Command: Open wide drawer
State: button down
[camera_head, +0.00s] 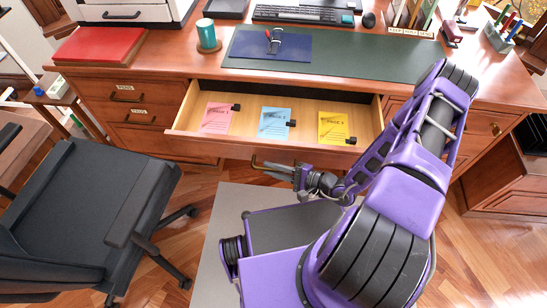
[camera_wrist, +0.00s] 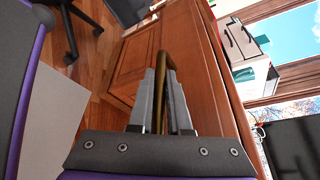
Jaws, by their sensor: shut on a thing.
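The wide drawer (camera_head: 215,147) in the middle of the wooden desk stands pulled out, its inside showing from above. A pink card (camera_head: 215,117), a blue card (camera_head: 274,122) and a yellow card (camera_head: 333,128) lie in it, each with a small dark item on or beside it. My gripper (camera_head: 268,170) is at the drawer's front, at its brass handle (camera_head: 258,163). In the wrist view my gripper (camera_wrist: 162,78) is shut on the brass handle (camera_wrist: 167,62), with a finger on each side. The fingers hide part of the handle.
A black office chair (camera_head: 90,205) stands at the left, near the open drawer. Smaller labelled drawers (camera_head: 125,97) are left of it. The desktop (camera_head: 160,70) holds a red folder (camera_head: 100,45), a teal cup (camera_head: 206,32) and a keyboard (camera_head: 302,14).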

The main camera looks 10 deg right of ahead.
jog(key=shift+s+a, duration=0.2)
jog(key=shift+s, duration=0.5)
jog(key=c, duration=0.9)
grip_release()
jog(key=shift+o, duration=0.2)
jog(key=v, duration=1.7)
jog(key=shift+d, duration=0.2)
